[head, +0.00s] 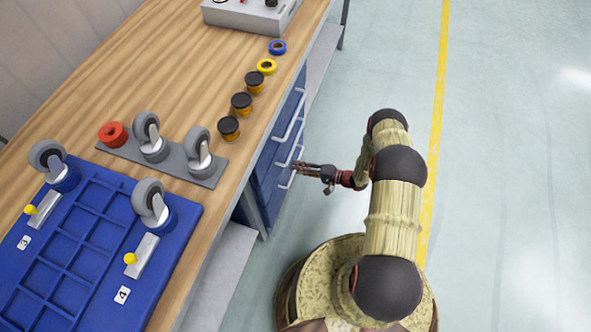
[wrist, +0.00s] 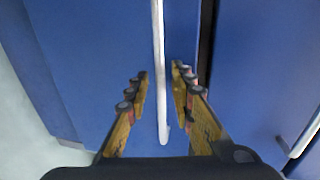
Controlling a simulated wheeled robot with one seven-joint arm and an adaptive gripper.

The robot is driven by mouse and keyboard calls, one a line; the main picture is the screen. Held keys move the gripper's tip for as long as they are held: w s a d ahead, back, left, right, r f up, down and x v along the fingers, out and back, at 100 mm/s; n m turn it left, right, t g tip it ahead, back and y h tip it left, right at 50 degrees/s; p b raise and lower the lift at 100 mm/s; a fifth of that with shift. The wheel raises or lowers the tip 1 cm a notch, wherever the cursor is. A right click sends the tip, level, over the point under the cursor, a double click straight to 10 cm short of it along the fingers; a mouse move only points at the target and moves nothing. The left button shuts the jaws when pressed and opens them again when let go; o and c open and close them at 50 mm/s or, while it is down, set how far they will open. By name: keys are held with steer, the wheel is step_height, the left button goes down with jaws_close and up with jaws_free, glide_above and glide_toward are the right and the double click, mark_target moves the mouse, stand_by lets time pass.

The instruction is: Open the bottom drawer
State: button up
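The blue drawer cabinet (head: 268,178) stands under the wooden bench, its drawer fronts stacked with pale bar handles. The bottom drawer's handle (head: 287,181) is the lowest one in the head view. My gripper (head: 298,168) is at the cabinet front beside this handle. In the wrist view, the blue bottom drawer front (wrist: 90,60) fills the middle and left. Its pale handle (wrist: 158,70) runs between the two fingers of my gripper (wrist: 160,76). The fingers are apart, with a gap visible on each side of the bar. The drawer looks shut.
Another drawer's handle (wrist: 303,138) shows at the right of the wrist view, past a dark gap. The wooden bench top (head: 180,75) holds a blue tray (head: 75,262), casters and tape rolls. Open floor (head: 500,200) lies right of my arm.

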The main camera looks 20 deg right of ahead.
steer(key=shift+w+a+f, duration=0.1)
steer(key=shift+w+a, duration=0.25)
steer(key=shift+a, duration=0.15)
steer(key=c, duration=0.4)
jaws_close()
